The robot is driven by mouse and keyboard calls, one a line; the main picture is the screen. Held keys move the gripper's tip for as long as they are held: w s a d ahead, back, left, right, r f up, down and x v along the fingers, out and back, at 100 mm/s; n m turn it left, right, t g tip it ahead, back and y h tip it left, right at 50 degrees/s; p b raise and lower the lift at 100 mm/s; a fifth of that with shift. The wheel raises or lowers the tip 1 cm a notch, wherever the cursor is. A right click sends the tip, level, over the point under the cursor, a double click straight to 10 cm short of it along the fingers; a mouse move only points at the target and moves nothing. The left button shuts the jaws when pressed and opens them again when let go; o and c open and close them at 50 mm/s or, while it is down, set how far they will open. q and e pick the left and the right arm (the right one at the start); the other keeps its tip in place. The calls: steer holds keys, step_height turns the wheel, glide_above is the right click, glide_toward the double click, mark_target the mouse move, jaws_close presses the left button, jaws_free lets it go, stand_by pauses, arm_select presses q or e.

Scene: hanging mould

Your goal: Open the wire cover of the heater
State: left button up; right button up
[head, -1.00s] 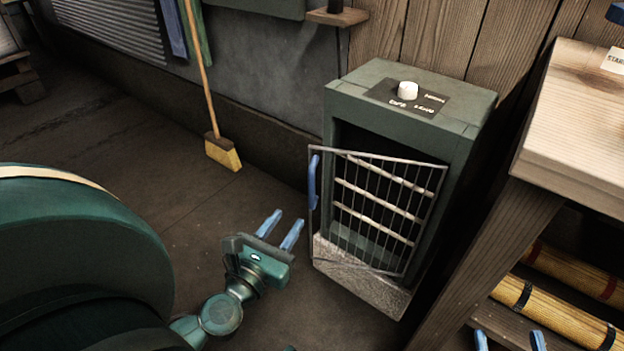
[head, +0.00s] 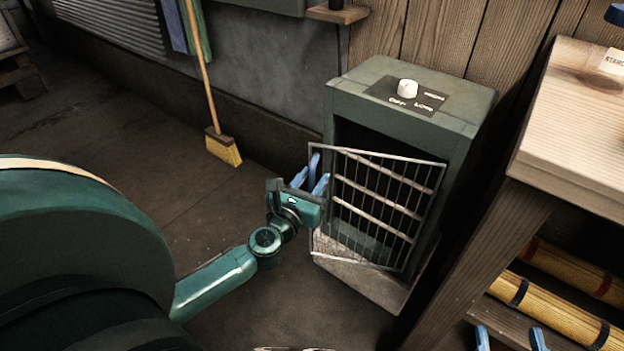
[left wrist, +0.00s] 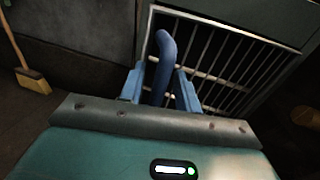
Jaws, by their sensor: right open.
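The heater (head: 455,155) is a dark green box against the wooden wall, with a white knob (head: 407,88) on top. Its wire cover (head: 385,205) is a metal grid across the front, and its left edge stands a little out from the box. A blue handle (left wrist: 163,60) is on the cover's left edge. My left gripper (head: 309,181) is at this handle. In the left wrist view, its open fingers (left wrist: 160,88) stand either side of the handle, with gaps visible. My right gripper (head: 510,341) shows only its two spread blue fingertips at the bottom edge.
A wooden workbench (head: 575,120) stands close on the right, with yellow rolls (head: 560,312) on its lower shelf. A broom (head: 222,148) leans at the wall to the left. The floor left of the heater is clear.

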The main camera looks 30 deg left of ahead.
arm_select(q)
jaws_close()
stand_by(0.4)
